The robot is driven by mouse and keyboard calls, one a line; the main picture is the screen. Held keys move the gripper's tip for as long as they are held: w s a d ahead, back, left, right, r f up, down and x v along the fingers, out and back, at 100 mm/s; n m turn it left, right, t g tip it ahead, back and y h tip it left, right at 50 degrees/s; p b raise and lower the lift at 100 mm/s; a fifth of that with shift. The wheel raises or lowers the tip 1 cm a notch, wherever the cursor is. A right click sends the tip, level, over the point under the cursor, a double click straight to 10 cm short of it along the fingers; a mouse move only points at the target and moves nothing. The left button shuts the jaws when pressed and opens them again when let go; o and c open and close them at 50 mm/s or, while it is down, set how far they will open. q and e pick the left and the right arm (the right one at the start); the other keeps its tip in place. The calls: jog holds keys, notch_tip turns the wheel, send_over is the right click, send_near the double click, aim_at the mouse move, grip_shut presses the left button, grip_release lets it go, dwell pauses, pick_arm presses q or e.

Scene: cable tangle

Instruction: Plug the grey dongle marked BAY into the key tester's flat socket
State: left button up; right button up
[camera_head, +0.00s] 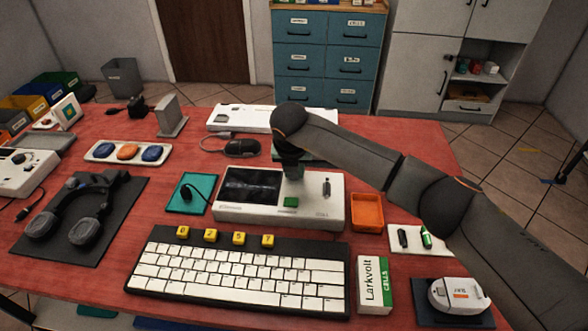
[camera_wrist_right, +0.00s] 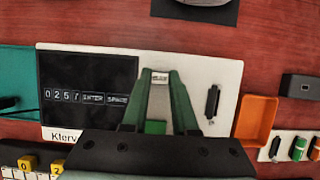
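The key tester (camera_head: 335,212) is a pale box with a dark screen, and it also shows in the right wrist view (camera_wrist_right: 225,72). A dark, narrow upright fitting on its right part looks like the flat socket (camera_wrist_right: 212,101); it shows small in the head view (camera_head: 326,187). My right gripper (camera_wrist_right: 161,82) is over the middle of the tester, left of that fitting. Its green fingers close on a small light-grey labelled piece, apparently the grey dongle (camera_wrist_right: 160,77); its lettering is too small to read surely. The dongle is hidden in the head view. My left gripper is out of view.
An orange tray (camera_head: 367,228) stands right of the tester, beside a white holder (camera_head: 405,249) with dark and green sticks. A keyboard (camera_head: 240,272) with several yellow keycaps lies in front. A battery box (camera_head: 375,285) stands at front right.

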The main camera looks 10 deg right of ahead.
jog(key=o, duration=0.5)
jog(key=shift+r, duration=0.2)
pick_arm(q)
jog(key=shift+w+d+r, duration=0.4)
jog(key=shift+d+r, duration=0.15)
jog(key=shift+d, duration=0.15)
pick_arm(e)
jog(key=v, duration=1.2)
jog(key=shift+s, duration=0.15)
